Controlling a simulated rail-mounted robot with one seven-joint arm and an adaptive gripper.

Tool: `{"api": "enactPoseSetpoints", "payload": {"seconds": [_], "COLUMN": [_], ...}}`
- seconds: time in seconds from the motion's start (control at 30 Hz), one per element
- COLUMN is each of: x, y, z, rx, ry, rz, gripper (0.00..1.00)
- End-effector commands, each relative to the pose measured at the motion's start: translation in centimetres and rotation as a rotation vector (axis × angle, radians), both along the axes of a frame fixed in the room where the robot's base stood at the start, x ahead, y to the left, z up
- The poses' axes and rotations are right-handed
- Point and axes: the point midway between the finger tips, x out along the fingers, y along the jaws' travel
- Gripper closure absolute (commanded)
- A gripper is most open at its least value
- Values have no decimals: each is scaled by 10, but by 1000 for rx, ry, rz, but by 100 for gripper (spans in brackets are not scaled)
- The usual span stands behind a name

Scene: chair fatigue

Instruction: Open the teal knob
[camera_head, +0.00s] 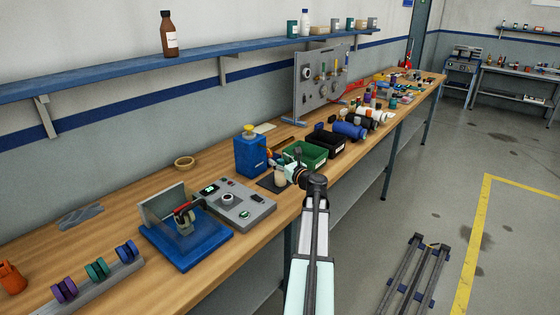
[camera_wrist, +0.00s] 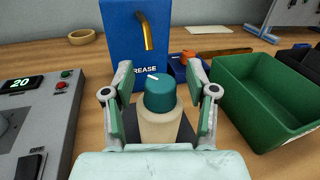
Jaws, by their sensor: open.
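The teal knob (camera_wrist: 160,92) sits on top of a cream cylindrical body (camera_wrist: 160,125) and has a short white mark on its top. In the wrist view my gripper (camera_wrist: 161,100) is open, with one finger on each side of the knob and a gap visible on both sides. In the head view my gripper (camera_head: 294,174) is at the bench, just right of the cream body (camera_head: 280,176). The knob itself is hard to make out in the head view. The cylinder stands on a dark base plate (camera_head: 266,184).
A blue grease dispenser (camera_wrist: 137,42) stands just behind the knob. A green bin (camera_wrist: 272,98) is close on the right. A grey control box (camera_wrist: 38,115) with a green "20" display is on the left. A tape ring (camera_wrist: 82,37) lies at the back left.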

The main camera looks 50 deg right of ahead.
Motion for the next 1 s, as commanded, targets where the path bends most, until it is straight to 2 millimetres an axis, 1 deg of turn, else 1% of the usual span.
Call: {"api": "enactPoseSetpoints", "payload": {"seconds": [0.2, 0.23, 0.27, 0.3, 0.37, 0.4, 0.77, 1.0], "x": [0, 0, 0, 0, 0, 0, 0, 0], "y": [0, 0, 0, 0, 0, 0, 1, 3], "z": [0, 0, 0, 0, 0, 0, -1, -1], "rx": [0, 0, 0, 0, 0, 0, -1, -1], "ry": [0, 0, 0, 0, 0, 0, 0, 0], "rz": [0, 0, 0, 0, 0, 0, -27, -140], "gripper": [42, 46, 57, 71, 92, 100, 100, 100]}}
